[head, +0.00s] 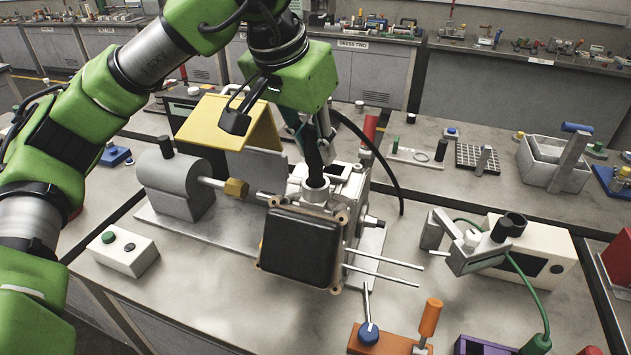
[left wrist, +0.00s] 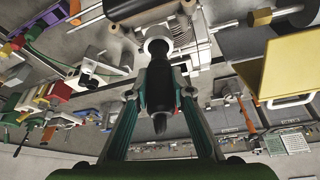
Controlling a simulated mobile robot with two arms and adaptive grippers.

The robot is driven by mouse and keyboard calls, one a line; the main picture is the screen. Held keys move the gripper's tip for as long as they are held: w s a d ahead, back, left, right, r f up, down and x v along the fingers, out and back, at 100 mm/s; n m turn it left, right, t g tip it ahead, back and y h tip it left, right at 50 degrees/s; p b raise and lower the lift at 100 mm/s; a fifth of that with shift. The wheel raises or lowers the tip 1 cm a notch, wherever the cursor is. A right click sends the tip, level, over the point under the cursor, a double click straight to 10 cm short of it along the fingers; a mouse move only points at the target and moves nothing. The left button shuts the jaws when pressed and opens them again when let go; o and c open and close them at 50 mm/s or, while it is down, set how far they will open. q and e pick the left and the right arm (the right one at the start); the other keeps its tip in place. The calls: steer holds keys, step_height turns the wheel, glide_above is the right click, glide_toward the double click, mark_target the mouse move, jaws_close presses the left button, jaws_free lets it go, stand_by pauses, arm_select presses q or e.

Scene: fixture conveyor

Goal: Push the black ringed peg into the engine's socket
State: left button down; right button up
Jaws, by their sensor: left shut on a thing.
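My left gripper (head: 316,140) is shut on the black peg (head: 314,162) and holds it roughly upright above the engine (head: 347,190). The engine is a light grey block with a black cover (head: 302,244) on its front. Its socket (head: 316,188) is a pale round collar on top, directly under the peg. In the left wrist view the peg (left wrist: 158,92) is between the two fingers, and its far end lines up with the socket ring (left wrist: 157,40). The peg's end meets the socket's mouth; how deep it is in, I cannot tell. My right gripper is not in view.
A grey cylindrical motor (head: 172,185) with a brass hex nut stands left of the engine, and a yellow plate (head: 228,122) stands behind. Two thin rods stick out right of the engine. A button box (head: 122,250) is at front left; a clamp fixture (head: 480,250) is at right.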

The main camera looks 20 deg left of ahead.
arm_select(q)
steer(key=shift+f, duration=0.2)
steer(key=c, duration=1.7)
jaws_free()
